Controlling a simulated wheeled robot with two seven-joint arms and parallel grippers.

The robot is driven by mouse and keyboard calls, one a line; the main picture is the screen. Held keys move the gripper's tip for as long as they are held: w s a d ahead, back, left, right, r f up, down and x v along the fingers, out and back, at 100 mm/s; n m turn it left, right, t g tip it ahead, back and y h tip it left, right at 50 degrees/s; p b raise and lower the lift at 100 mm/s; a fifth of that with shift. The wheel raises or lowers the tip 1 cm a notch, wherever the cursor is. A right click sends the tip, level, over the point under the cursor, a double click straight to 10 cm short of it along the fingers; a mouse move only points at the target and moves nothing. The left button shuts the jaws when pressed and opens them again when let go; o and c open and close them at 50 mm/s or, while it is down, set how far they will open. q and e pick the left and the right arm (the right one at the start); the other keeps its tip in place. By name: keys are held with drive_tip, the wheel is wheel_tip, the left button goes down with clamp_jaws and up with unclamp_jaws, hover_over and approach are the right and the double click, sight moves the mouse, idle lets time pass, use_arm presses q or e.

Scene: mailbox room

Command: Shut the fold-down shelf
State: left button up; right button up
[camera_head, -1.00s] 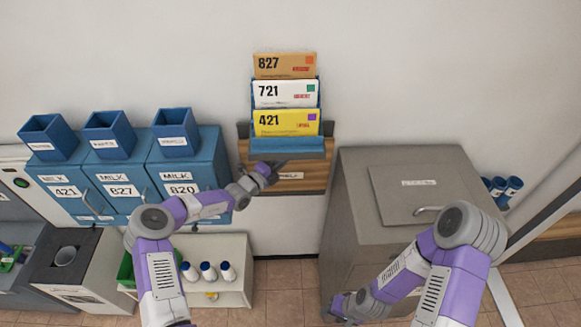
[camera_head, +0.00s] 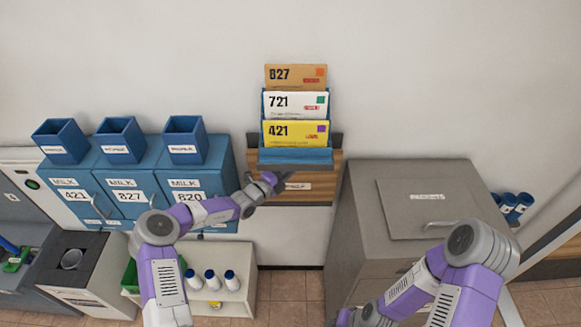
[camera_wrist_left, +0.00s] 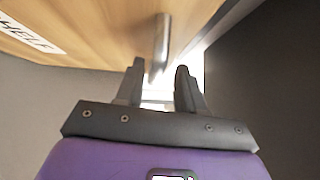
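The fold-down shelf (camera_head: 322,190) is a wooden panel with a white label on the wall, below a blue rack of mail. Its exact tilt is hard to judge. In the left wrist view, its wooden face (camera_wrist_left: 95,25) fills the upper left, and a metal bar (camera_wrist_left: 161,38) like a handle stands out from it. My right gripper (camera_head: 344,318) is low by the grey cabinet, cut off at the bottom edge.
Envelopes 827, 721 and 421 (camera_head: 296,133) stand in the blue rack (camera_head: 295,156) above the panel. Blue milk boxes (camera_head: 205,183) are at left, close to my left arm. A grey cabinet (camera_head: 400,240) stands close on the right. Bare wall shows beneath the shelf.

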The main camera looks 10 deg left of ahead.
use_arm(q)
drive_tip(key=v, duration=0.6)
drive_tip(key=shift+s+a, duration=0.3)
drive_tip(key=s+d+f+m+g+b, duration=0.3)
drive_tip(key=s+d+f+m+g, duration=0.3)
drive_tip(key=s+f+m, duration=0.35)
drive_tip(key=s+d+f+m+g+b, duration=0.3)
drive_tip(key=s+d+f+m+g, duration=0.35)
drive_tip(key=s+f+m, duration=0.35)
drive_tip(key=s+a+f+m+g+y+b, duration=0.1)
drive_tip(key=s+a+f+m+y+b, duration=0.2)
drive_tip(key=s+f+m, duration=0.4)
drive_tip(key=s+a+f+m+g+y+b, duration=0.1)
drive_tip(key=s+a+f+m+y+b, duration=0.2)
drive_tip(key=m, duration=1.4)
drive_tip(key=s+f+b, duration=0.1)
drive_tip(key=s+f, duration=0.3)
drive_tip(key=s, duration=0.3)
drive_tip(key=shift+f+y, duration=0.25)
drive_tip(key=shift+y, duration=0.15)
